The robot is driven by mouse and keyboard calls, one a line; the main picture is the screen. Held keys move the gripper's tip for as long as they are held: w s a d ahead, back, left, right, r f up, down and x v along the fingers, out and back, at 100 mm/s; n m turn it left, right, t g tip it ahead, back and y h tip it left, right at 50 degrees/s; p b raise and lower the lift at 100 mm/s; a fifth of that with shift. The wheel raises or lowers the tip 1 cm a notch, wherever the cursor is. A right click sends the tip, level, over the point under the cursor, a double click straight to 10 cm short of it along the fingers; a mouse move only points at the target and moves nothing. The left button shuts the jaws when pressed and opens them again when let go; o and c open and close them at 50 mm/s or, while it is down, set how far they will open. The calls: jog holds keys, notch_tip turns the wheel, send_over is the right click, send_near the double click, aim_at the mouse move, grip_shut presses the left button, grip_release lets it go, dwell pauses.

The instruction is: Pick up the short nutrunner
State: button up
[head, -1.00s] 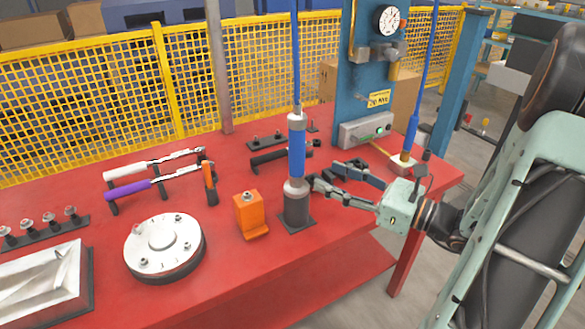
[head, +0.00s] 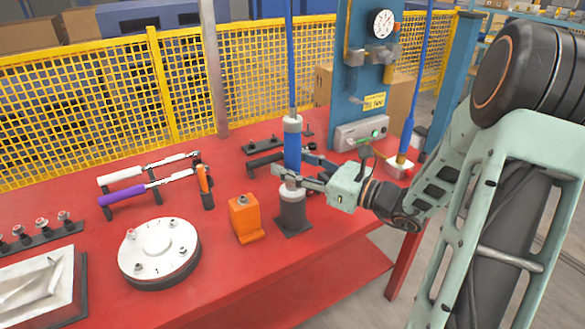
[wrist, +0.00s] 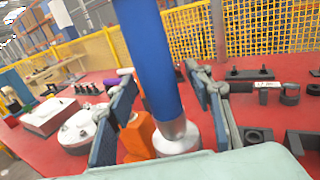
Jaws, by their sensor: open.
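My gripper (head: 296,167) is open around the lower part of the blue body, one finger on the near side and one behind. In the wrist view the nutrunner (wrist: 155,65) stands between the two spread fingers (wrist: 167,105), with gaps visible at both sides. Its upper end is out of that view.
An orange block (head: 244,217) stands just left of the holder. A black tool (head: 266,161) lies behind. A round white fixture (head: 158,245) and two torque wrenches (head: 128,199) are to the left. A blue column (head: 355,80) rises behind at right. A yellow mesh fence (head: 80,105) runs along the back.

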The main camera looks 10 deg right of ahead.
jog(key=shift+c, duration=0.4)
grip_shut()
jog(key=shift+r, duration=0.25)
